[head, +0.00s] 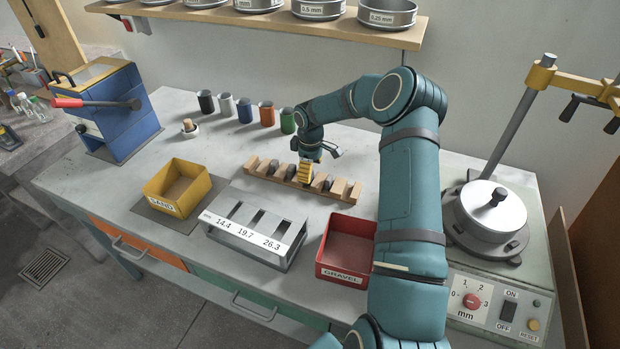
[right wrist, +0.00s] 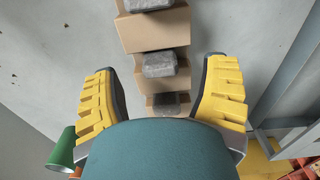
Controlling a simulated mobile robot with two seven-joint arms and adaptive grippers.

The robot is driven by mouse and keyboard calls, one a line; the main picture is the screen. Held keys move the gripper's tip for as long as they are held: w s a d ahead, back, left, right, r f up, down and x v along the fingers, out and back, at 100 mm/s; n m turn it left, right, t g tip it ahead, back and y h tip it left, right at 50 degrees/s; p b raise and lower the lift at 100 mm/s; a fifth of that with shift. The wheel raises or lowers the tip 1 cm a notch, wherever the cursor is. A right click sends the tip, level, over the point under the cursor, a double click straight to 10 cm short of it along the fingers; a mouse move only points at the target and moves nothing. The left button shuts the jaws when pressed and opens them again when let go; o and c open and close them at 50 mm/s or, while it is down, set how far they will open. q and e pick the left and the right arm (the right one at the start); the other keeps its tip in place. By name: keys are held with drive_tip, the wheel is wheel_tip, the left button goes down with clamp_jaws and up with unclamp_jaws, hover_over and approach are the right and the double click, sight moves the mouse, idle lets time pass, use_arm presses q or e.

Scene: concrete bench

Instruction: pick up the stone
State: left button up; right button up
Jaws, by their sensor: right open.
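My right gripper (head: 305,174) has yellow fingers and is over the middle of the rack. In the right wrist view the gripper (right wrist: 160,75) is open and empty, its fingers on either side of the rack. A grey stone (right wrist: 160,64) lies between the fingertips there, and a darker stone (right wrist: 166,104) is nearer the palm. Another stone (right wrist: 150,4) is cut by the top edge. Which stone is meant cannot be told. My left gripper is not in view.
A slotted gauge (head: 262,224) stands in front of the rack. A yellow SAND bin (head: 167,203) is at left, a red GRAVEL bin (head: 342,271) at right. Several cups, including a green one (head: 288,121), stand behind. A sieve shaker (head: 490,215) is far right.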

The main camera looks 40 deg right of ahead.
wheel_tip(320, 180, down, 2)
clamp_jaws()
idle(0.3)
